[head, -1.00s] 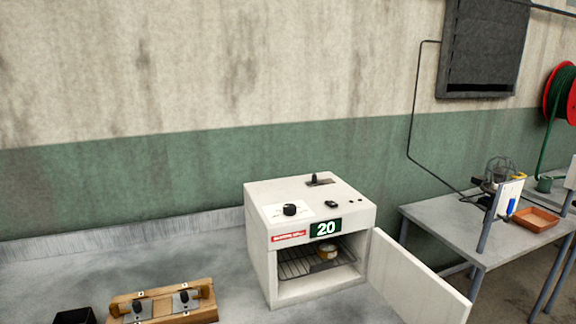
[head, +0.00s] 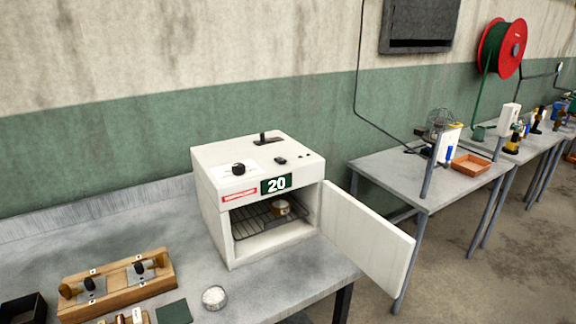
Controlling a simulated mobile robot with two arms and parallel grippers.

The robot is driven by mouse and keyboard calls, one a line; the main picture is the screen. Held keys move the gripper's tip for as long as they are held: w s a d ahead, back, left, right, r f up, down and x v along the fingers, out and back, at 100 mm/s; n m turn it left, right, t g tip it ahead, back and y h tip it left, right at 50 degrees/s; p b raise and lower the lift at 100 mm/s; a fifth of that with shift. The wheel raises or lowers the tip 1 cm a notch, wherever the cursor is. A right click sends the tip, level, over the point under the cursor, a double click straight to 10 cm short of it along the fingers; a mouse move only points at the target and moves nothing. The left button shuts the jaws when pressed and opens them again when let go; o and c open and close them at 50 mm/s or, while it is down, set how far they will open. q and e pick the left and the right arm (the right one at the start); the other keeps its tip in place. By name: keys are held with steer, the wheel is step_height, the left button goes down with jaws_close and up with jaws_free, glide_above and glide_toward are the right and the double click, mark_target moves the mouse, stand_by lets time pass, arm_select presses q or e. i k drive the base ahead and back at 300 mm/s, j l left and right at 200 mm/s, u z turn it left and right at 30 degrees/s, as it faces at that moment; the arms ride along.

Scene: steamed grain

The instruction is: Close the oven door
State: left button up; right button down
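A white box oven (head: 208,212) stands on the grey table, with a green display reading 20 on its front. Its door (head: 366,240) is hinged at the right side and stands wide open, swung out to the right past the table's edge. Inside, a small brown and white container (head: 281,207) sits on a wire rack (head: 250,216). Neither of my grippers shows in the head view.
A second table (head: 400,178) with an orange tray (head: 471,165) stands at right.

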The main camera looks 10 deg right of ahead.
mark_target(384, 252)
steer(key=l+u, duration=0.15)
steer(key=u, duration=0.15)
steer(key=l+u, duration=0.15)
steer(key=u, duration=0.15)
steer(key=l+u, duration=0.3)
steer(key=l, duration=0.75)
steer(key=l+u, duration=0.25)
steer(key=l, duration=0.75)
steer(key=k+l, duration=0.15)
steer(key=l, duration=0.2)
steer(key=k+l, duration=0.15)
steer(key=l, duration=0.25)
steer(key=k+l, duration=0.15)
steer(key=l, duration=0.2)
steer(key=k, duration=0.15)
